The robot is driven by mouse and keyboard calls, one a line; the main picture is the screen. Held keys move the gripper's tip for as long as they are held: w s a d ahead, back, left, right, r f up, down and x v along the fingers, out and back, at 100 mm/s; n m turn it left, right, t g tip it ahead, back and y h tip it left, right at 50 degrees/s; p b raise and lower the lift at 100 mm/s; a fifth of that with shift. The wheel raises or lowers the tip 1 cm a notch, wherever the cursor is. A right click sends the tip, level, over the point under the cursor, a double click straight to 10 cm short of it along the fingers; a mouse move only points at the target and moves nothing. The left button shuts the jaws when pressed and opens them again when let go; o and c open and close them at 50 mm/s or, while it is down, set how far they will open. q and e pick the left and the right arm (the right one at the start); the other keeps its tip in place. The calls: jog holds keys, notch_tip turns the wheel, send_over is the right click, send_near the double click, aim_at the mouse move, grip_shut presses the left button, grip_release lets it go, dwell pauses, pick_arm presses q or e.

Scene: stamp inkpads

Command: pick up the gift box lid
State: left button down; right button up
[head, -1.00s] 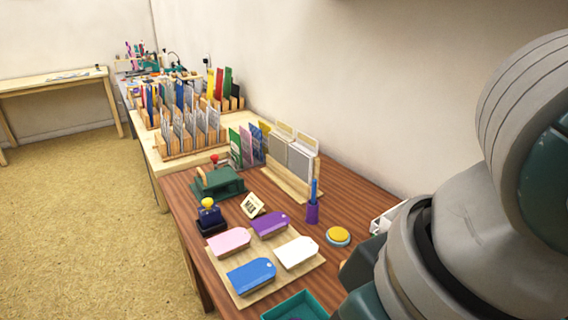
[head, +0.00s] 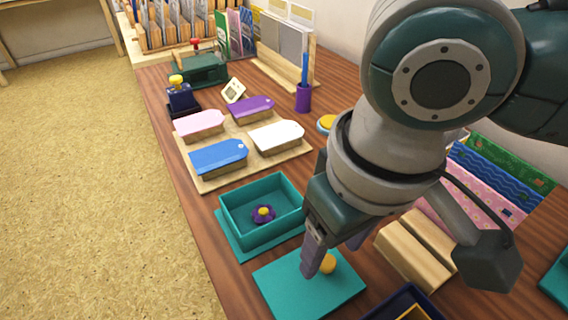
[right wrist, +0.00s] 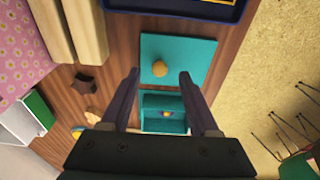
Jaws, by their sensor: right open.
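The gift box lid (head: 285,290) is a flat teal square with a round yellow knob (head: 328,264), lying on the wooden table at the bottom of the head view. In the right wrist view the lid (right wrist: 190,50) lies beyond my fingers, its knob (right wrist: 160,69) between the two fingertips in the picture. My right gripper (head: 333,254) is open and empty, pointing down over the lid; one finger partly covers the lid. My left gripper is not in view.
A board (head: 205,184) with several coloured tag-shaped pads lies behind the box. A wooden block holder (head: 412,262) and patterned papers (head: 490,185) are to the right. A dark blue tray (head: 380,314) sits close to the lid's right front.

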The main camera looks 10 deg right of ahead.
notch_tip(320, 180, down, 3)
jog(key=shift+w+r+b, duration=0.1)
jog(key=shift+w+b, duration=0.05)
jog(key=shift+b, duration=0.2)
grip_shut()
dwell(0.3)
